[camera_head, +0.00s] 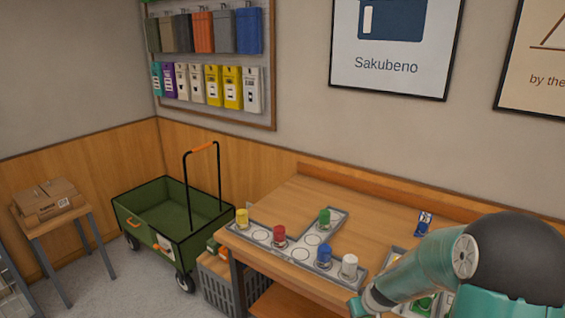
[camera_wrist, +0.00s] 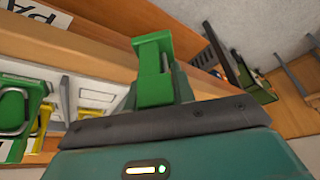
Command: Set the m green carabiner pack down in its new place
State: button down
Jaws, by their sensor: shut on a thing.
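My gripper (camera_wrist: 156,78) is at the lower middle of the wrist view, its teal fingers closed around a bright green piece, the green carabiner pack (camera_wrist: 153,68). The fingers hide part of the pack, and its label cannot be read. To the left in the wrist view, another green carabiner pack (camera_wrist: 14,118) lies in a pale compartmented tray (camera_wrist: 95,93), near yellow pieces. In the head view my arm comes in from the right, and the held pack cannot be made out. A green piece (camera_head: 420,304) shows there below my arm, partly hidden.
A grey tray (camera_head: 291,253) on the wooden table (camera_head: 300,205) holds several coloured-topped containers. A blue item (camera_head: 424,222) stands near the back. A green wagon (camera_head: 165,213) and grey crate (camera_head: 224,290) stand left. The table's middle back is clear.

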jog(key=w+a+f+m, duration=0.2)
jog(key=a+f, duration=0.2)
jog(key=a, duration=0.2)
jog(key=shift+a+f+h, duration=0.35)
jog(key=shift+f+h, duration=0.05)
jog(key=shift+w, duration=0.1)
jog(key=shift+a, duration=0.1)
